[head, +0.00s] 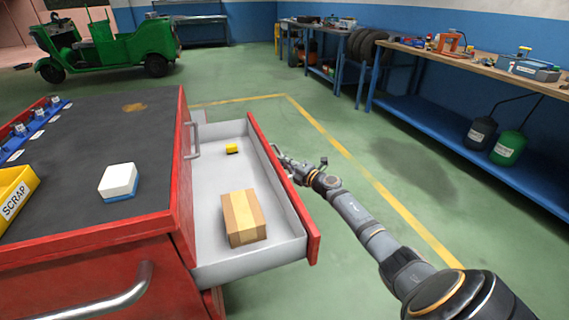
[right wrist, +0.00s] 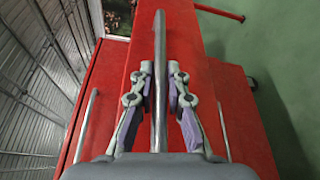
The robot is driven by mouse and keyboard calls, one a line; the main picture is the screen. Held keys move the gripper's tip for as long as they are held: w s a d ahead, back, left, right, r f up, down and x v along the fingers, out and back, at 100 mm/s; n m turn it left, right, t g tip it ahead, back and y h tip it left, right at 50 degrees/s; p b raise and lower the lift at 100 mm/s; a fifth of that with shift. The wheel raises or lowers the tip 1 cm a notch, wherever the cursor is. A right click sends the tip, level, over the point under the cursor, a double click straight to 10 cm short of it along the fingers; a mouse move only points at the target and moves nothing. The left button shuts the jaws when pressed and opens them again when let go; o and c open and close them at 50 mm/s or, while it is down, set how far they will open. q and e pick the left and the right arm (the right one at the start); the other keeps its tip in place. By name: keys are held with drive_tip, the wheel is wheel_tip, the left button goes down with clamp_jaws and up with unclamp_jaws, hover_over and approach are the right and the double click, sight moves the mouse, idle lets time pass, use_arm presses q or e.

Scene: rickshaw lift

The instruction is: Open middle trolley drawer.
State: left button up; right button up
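The red trolley (head: 110,235) stands at the left in the head view. One of its drawers (head: 203,185), grey inside with a red front, is pulled well out to the right. It sits below a closed top drawer that has its own handle (head: 193,140). My right gripper (head: 287,163) is at the outside of the open drawer's front. In the right wrist view its two fingers are on either side of the metal bar handle (right wrist: 160,55) and close around it. My left gripper is not in view.
A white and blue block (head: 118,181) and a yellow scrap bin (head: 14,193) are on the trolley top. Green floor is clear right of the drawer, up to the workbench (head: 480,65).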

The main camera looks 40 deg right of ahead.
drive_tip(key=o, duration=0.4)
drive_tip(key=shift+c, duration=0.2)
drive_tip(key=s, duration=0.7)
drive_tip(key=shift+s+d+r, duration=0.2)
drive_tip(key=shift+d+r, duration=0.05)
drive_tip(key=shift+d, duration=0.15)
